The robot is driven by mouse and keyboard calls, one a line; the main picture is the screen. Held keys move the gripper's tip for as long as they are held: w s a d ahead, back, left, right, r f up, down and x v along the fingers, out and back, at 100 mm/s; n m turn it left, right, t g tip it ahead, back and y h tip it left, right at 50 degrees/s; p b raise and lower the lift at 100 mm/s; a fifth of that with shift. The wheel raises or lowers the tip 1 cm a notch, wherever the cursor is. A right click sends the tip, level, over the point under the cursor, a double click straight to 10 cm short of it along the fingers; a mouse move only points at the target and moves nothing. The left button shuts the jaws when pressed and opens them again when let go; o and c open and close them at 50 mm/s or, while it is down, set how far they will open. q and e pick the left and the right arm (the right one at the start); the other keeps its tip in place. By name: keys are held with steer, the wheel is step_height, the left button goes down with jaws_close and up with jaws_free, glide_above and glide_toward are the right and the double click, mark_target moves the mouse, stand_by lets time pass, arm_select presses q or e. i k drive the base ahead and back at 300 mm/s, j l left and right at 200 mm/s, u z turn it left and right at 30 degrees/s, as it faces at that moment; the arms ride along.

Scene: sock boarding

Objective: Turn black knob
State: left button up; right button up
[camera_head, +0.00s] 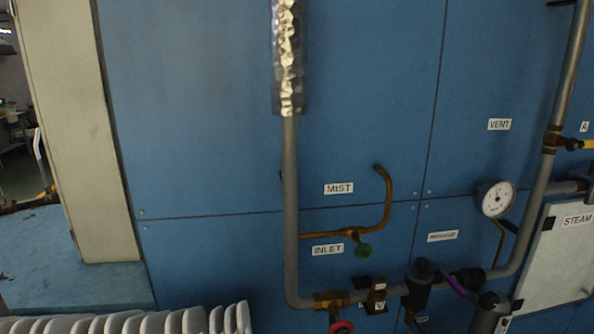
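A black knob-like cap (424,267) tops a dark regulator-shaped fitting on the grey pipe, low and right of centre in the head view. A small label (442,236), too blurred to read surely, is on the blue wall just above it. The turn position of the cap cannot be told. Neither of my grippers is in view, and nothing touches the cap.
A green knob (363,250), red knob (341,327), purple handle (455,286) and round gauge (496,199) sit around the pipework. A vertical grey pipe (290,190) stands left of the cap. Several white rounded forms (172,322) line the bottom left. A STEAM panel (555,258) is at right.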

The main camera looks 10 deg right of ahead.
mark_target(488, 301)
steer(key=l+z, duration=0.1)
steer(key=z, duration=1.35)
steer(key=i+j, duration=0.05)
